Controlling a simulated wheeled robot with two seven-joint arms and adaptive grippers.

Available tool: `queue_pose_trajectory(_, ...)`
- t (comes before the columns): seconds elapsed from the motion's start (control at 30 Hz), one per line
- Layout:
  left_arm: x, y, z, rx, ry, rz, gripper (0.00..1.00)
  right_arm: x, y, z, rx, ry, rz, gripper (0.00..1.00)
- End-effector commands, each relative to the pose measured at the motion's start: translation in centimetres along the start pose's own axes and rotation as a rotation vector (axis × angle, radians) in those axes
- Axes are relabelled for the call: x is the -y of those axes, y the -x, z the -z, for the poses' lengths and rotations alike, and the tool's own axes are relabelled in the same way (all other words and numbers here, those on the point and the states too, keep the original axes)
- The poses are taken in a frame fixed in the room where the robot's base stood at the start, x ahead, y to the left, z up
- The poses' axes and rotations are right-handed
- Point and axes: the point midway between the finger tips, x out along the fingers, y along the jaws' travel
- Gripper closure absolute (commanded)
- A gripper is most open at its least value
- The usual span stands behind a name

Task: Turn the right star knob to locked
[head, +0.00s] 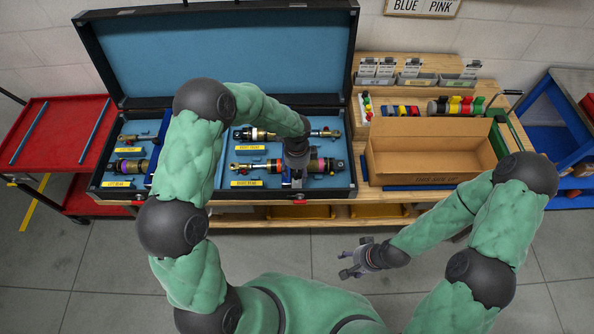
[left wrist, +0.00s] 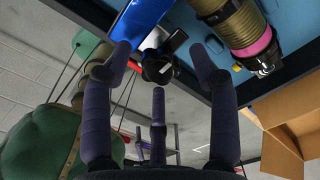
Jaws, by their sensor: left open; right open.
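The open black case (head: 345,192) with a blue lining holds several shock absorbers. My left gripper (head: 297,175) points down over its front edge, right of centre, and hides what lies beneath. In the left wrist view, a black knob (left wrist: 157,66) with a small white label sits by a blue bar (left wrist: 140,20); it looks like the right star knob. The open fingers of my left gripper (left wrist: 159,75) stand on either side of it; contact cannot be told. A red piece (head: 300,201) shows on the case front just below. My right gripper (head: 352,262) is open and empty over the floor.
A cardboard box (head: 430,160) stands on the wooden bench right of the case, with coloured parts (head: 455,106) behind it. A red cart (head: 60,130) is at the left and a blue cart (head: 560,135) at the right. The floor before the bench is clear.

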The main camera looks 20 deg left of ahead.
Motion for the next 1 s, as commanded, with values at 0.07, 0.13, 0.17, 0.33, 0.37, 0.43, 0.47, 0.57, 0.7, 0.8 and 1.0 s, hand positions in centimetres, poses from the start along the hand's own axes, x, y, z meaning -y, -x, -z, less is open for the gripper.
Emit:
queue_pose_trajectory(0.07, 0.0, 0.0, 0.0, 0.0, 0.0, 0.0, 0.4, 0.0, 0.0, 0.0, 0.0, 0.0, 0.0, 0.4)
queue_pose_trajectory(0.13, 0.0, 0.0, 0.0, 0.0, 0.0, 0.0, 0.4, 0.0, 0.0, 0.0, 0.0, 0.0, 0.0, 0.4)
queue_pose_trajectory(0.17, 0.0, 0.0, 0.0, 0.0, 0.0, 0.0, 0.4, 0.0, 0.0, 0.0, 0.0, 0.0, 0.0, 0.4)
queue_pose_trajectory(0.33, 0.0, 0.0, 0.0, 0.0, 0.001, 0.0, 0.82, 0.0, 0.0, 0.0, 0.0, 0.0, 0.0, 0.4)
queue_pose_trajectory(0.37, 0.0, 0.0, 0.0, 0.0, 0.0, 0.0, 0.91, 0.0, 0.0, 0.0, 0.0, 0.0, 0.0, 0.4)
queue_pose_trajectory(0.43, 0.0, 0.0, 0.0, 0.0, 0.0, 0.0, 0.96, 0.0, 0.0, 0.0, 0.0, 0.0, 0.0, 0.4)
queue_pose_trajectory(0.47, 0.0, 0.1, 0.0, 0.0, 0.0, 0.0, 0.96, 0.0, 0.0, 0.0, 0.0, 0.0, 0.0, 0.4)
queue_pose_trajectory(0.57, 0.0, 0.1, 0.0, 0.0, 0.003, 0.001, 0.96, 0.0, 0.0, 0.0, 0.0, 0.0, 0.0, 0.4)
queue_pose_trajectory(0.7, 0.0, 0.0, 0.0, 0.0, 0.022, 0.001, 0.96, -0.1, -0.2, 0.0, 0.0, 0.0, 0.0, 0.4)
queue_pose_trajectory(0.8, 0.1, 0.0, 0.0, 0.0, 0.056, 0.002, 0.96, -0.2, -0.4, 0.0, 0.0, 0.0, 0.0, 0.4)
queue_pose_trajectory(1.0, 0.1, -0.1, 0.0, 0.0, 0.177, 0.003, 0.96, -0.5, -1.3, 0.1, 0.0, 0.0, 0.0, 0.4)
